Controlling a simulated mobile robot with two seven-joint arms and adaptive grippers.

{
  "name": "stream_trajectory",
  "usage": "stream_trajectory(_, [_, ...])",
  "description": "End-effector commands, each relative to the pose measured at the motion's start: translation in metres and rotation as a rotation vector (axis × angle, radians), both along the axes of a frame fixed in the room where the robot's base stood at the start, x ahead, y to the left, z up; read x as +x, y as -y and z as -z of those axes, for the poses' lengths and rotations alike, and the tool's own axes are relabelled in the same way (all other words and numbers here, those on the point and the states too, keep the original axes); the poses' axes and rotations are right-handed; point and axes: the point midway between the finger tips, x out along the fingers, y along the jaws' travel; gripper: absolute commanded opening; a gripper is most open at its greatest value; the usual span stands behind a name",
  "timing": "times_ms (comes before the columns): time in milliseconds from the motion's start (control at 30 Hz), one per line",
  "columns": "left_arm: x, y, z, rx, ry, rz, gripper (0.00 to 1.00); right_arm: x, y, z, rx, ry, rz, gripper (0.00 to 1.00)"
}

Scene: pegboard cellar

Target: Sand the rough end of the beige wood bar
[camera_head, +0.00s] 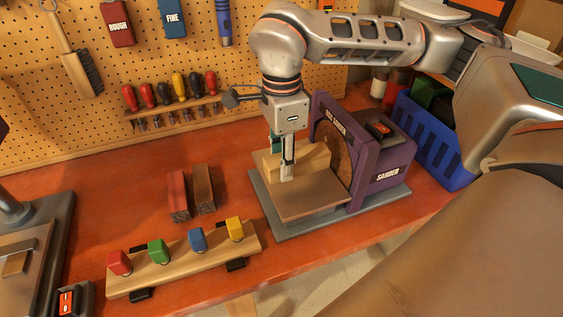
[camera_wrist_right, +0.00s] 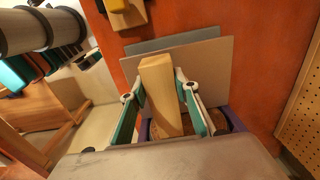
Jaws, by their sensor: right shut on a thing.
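The beige wood bar (camera_head: 308,158) is over the grey-brown work table (camera_head: 310,201) of the purple sander (camera_head: 378,160). My right gripper (camera_head: 286,172) points down and is shut on the bar, hiding part of its side. In the right wrist view the bar (camera_wrist_right: 160,85) sits between the two green-and-grey fingers. One end of the bar points at the sander's brown disc (camera_head: 334,150) and is very close to it. I cannot tell whether they touch, and the rough surface is hidden. My left gripper is not in view.
A red bar (camera_head: 177,192) and a brown bar (camera_head: 203,187) lie on the orange bench. In front is a wooden rack (camera_head: 185,262) with several coloured blocks. A blue crate (camera_head: 428,140) stands right of the sander. Screwdrivers (camera_head: 163,93) hang on the pegboard behind.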

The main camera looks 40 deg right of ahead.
Motion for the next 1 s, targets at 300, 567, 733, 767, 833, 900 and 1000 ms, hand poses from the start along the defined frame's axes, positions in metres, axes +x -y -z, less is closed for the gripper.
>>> stream_trajectory(300, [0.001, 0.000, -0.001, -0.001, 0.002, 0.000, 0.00, 0.001, 0.000, -0.029, 0.000, 0.004, 0.000, 0.00])
stream_trajectory(567, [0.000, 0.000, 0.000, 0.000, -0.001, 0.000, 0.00, 0.000, 0.000, -0.041, 0.001, 0.001, -0.001, 0.00])
stream_trajectory(733, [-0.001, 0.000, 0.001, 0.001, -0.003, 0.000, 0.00, 0.000, 0.000, -0.040, 0.001, 0.001, -0.001, 0.00])
stream_trajectory(767, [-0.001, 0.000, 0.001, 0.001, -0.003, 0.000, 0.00, 0.000, 0.000, -0.040, 0.001, 0.001, -0.001, 0.00])
stream_trajectory(833, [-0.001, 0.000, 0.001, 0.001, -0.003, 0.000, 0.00, 0.000, 0.000, -0.040, 0.001, 0.001, -0.001, 0.00])
stream_trajectory(900, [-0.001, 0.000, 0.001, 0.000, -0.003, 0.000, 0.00, 0.000, 0.000, -0.040, 0.001, 0.001, 0.000, 0.00])
stream_trajectory(1000, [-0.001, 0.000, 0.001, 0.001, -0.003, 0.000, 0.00, 0.000, 0.000, -0.040, 0.001, 0.001, 0.000, 0.00])
